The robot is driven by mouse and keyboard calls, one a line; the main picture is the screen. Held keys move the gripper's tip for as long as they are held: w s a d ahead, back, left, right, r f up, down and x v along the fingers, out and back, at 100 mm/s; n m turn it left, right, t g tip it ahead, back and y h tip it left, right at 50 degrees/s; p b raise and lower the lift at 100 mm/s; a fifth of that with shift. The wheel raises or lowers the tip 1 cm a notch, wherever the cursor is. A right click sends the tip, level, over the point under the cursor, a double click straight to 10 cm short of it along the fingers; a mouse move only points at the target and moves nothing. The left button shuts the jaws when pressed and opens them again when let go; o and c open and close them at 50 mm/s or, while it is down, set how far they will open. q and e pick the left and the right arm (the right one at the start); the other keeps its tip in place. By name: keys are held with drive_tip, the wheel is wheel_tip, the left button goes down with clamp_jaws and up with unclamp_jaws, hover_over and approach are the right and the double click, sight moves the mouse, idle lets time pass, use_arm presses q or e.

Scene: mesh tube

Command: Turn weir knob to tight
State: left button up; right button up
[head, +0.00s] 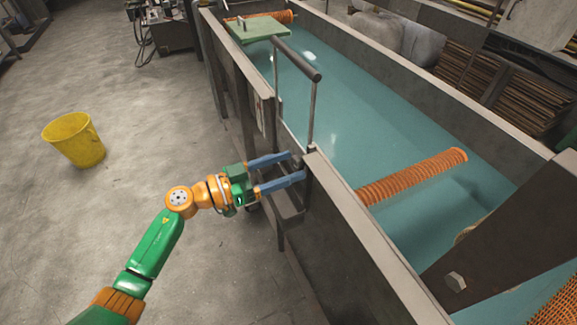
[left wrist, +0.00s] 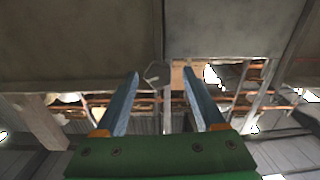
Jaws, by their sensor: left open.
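My left gripper (head: 296,166) reaches in from the left, its two blue fingers apart and pointing at the tank's side wall. Its fingertips are beside a dark metal bracket (head: 287,205) below the upright handle frame (head: 312,112) at the tank's edge. In the left wrist view, the open fingers (left wrist: 161,71) have a small pale angular piece (left wrist: 152,76) between their tips, which may be the weir knob. I cannot tell whether the fingers touch it. The knob is not clear in the head view, where the fingers cover that spot. My right gripper is not in view.
The long tank (head: 385,255) holds blue-green water, with an orange mesh tube (head: 412,176) lying across it. A green board (head: 257,29) rests at the far end. A yellow bucket (head: 75,141) stands on the open concrete floor at left.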

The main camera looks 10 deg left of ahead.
use_arm(q)
drive_tip(key=shift+w+d, duration=0.2)
drive_tip(key=shift+d, duration=0.35)
drive_tip(key=shift+a, duration=0.1)
clamp_jaws()
drive_tip(key=shift+m, duration=0.3)
drive_tip(key=m+p, duration=0.1)
drive_tip(key=m, duration=0.1)
drive_tip(key=shift+r+m, duration=0.1)
drive_tip(key=shift+m, duration=2)
unclamp_jaws()
